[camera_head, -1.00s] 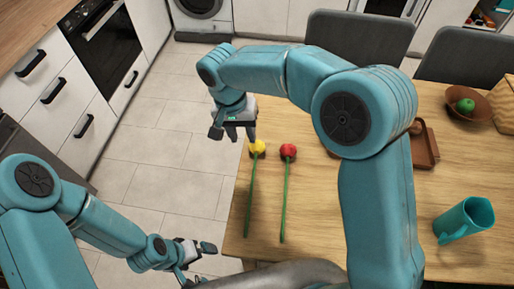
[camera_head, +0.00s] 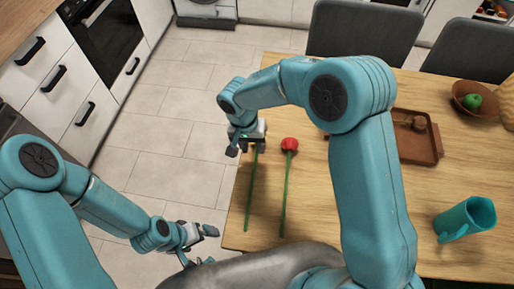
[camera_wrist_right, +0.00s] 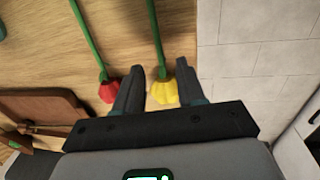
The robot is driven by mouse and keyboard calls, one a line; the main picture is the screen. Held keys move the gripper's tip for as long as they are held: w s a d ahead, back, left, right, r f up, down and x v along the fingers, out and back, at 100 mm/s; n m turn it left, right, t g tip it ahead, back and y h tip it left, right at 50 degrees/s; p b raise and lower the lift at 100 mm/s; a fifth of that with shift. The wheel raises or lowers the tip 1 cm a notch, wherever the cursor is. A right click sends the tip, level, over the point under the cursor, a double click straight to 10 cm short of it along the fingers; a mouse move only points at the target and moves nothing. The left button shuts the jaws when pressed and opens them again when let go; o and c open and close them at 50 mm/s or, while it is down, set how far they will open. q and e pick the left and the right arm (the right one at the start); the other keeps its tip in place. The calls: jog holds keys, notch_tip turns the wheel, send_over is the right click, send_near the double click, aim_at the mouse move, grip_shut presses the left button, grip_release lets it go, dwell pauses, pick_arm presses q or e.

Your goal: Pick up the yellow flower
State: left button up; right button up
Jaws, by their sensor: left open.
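The yellow flower (camera_wrist_right: 164,92) lies on the wooden table with its green stem pointing away from my right gripper in the right wrist view. Its head is between the two spread fingers of my right gripper (camera_wrist_right: 160,68), with a gap on each side. In the head view the yellow flower's stem (camera_head: 249,195) shows, while my right gripper (camera_head: 240,148) mostly covers its head. My left gripper (camera_head: 209,246) is open and empty, low and left of the table edge.
A red flower (camera_head: 289,144) lies just right of the yellow one, close to a finger in the wrist view. A brown tray (camera_head: 435,145), a teal mug (camera_head: 465,220) and a bowl (camera_head: 458,93) with a green apple stand further right. Grey chairs (camera_head: 362,42) stand behind the table.

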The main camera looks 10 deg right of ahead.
aim_at(256, 155)
jog(key=f, duration=0.3)
jog(key=d+f+p, duration=0.1)
jog(key=f, duration=0.1)
jog(key=shift+w, duration=0.1)
grip_shut()
jog(key=shift+r, duration=0.1)
